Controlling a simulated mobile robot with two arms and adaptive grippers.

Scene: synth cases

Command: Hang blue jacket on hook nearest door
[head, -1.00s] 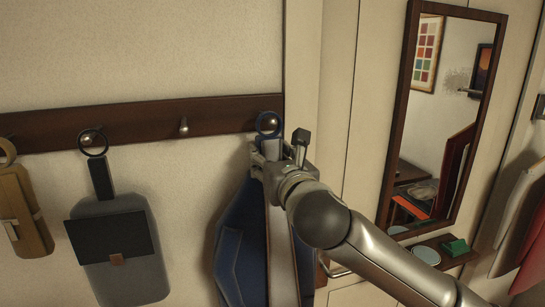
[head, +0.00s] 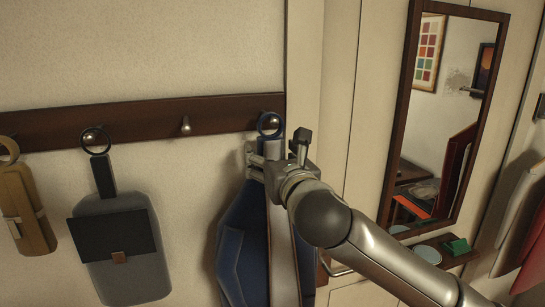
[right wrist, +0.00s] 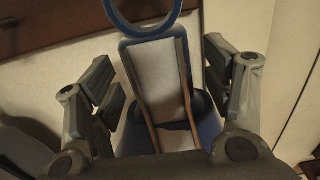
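The blue jacket (head: 238,250) hangs against the wall at the right end of the dark hook rail (head: 60,122). Its blue ring (head: 259,126) shows in front of the rightmost hook and appears to be around it; the hook is mostly hidden. In the right wrist view the ring (right wrist: 109,14) stands above the jacket's blue-edged tab (right wrist: 184,55). My right gripper (head: 272,153) is at the tab just below the ring. In the right wrist view its fingers (right wrist: 160,80) are spread, with gaps on both sides of the tab. My left gripper is out of view.
A grey bag (head: 125,270) and a tan item (head: 25,215) hang further left on the rail. The hook (head: 185,125) between the grey bag and jacket is bare. A framed mirror (head: 440,120) and small shelf (head: 465,260) are at right.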

